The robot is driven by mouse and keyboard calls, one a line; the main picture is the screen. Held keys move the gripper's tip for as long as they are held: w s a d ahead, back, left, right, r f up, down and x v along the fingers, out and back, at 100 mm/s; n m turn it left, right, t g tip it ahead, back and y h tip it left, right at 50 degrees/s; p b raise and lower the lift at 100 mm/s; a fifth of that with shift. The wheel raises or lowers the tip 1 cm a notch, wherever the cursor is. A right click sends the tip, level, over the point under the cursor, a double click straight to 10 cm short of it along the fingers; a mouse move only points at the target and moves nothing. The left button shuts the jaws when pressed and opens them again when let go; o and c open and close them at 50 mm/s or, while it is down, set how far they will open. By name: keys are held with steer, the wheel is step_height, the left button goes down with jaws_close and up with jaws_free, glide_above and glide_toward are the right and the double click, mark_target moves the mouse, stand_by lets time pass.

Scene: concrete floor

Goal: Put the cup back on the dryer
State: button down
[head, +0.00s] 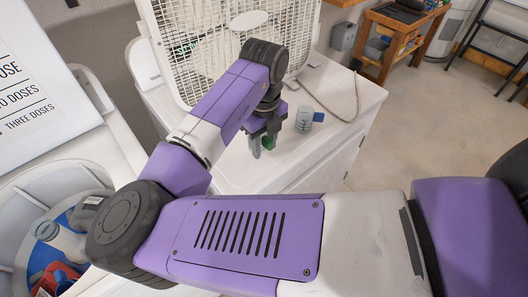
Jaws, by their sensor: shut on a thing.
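My gripper (262,146) points down over the white top of the dryer (236,178), in front of a box fan. It is shut on a small green thing (269,143), mostly hidden by the fingers, so its shape cannot be told. A clear, greyish cup (304,121) stands upright on the dryer top just right of the gripper, apart from it in the picture. A small blue piece (319,117) shows at the cup's right side. I cannot tell whether the green thing touches the dryer top.
An open tub (22,190) with coloured items is at the lower left. The dryer's front right top is clear. A wooden shelf (388,32) stands behind.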

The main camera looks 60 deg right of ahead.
mark_target(264, 162)
steer(key=shift+f, duration=1.9)
steer(key=shift+f, duration=0.1)
steer(key=shift+f, duration=0.1)
steer(key=c, duration=0.9)
jaws_free()
